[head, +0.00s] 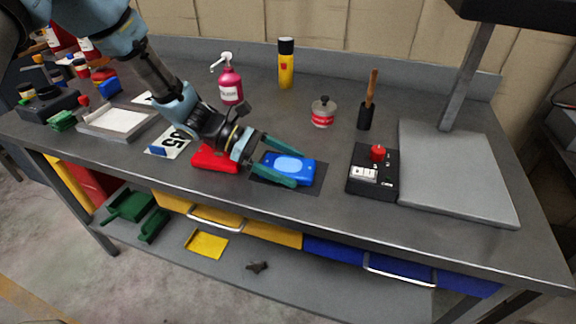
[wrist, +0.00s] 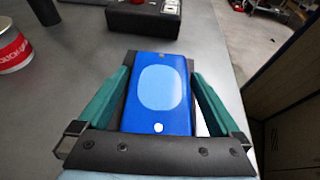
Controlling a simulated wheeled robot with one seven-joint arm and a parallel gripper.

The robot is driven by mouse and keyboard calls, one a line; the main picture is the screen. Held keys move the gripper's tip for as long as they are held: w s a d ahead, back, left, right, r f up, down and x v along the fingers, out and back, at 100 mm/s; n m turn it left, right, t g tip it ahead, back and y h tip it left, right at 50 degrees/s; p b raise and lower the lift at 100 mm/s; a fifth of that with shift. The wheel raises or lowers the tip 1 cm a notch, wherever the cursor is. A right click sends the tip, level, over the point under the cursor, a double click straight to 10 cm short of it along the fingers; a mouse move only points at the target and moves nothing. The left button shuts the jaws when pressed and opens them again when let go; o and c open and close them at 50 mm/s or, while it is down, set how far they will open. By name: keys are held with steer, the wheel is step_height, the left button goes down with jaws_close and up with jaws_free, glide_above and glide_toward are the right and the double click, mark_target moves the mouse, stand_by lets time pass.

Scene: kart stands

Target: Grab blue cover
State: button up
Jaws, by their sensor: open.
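The blue cover (head: 302,170) is a rounded blue block with a light blue oval on top. It lies on a dark mat (head: 312,190) on the workbench. My gripper (head: 298,165) is open, with one green finger on each side of the cover. In the wrist view the blue cover (wrist: 158,100) stands between the two green fingers of my gripper (wrist: 158,85), and a narrow gap shows on either side. Whether the fingers touch it lower down I cannot tell. The cover's near end is partly hidden by the gripper's dark crossbar.
A red block (head: 213,160) lies just left of my gripper. A black box with a red button (head: 372,180) stands to the right, before a grey plate (head: 460,165). A pink pump bottle (head: 230,88), a yellow can (head: 286,70) and a red-labelled tin (head: 323,118) stand behind.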

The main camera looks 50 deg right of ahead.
steer(key=shift+c, duration=0.2)
steer(key=c, duration=1.2)
steer(key=shift+o, duration=0.2)
steer(key=shift+r, duration=0.1)
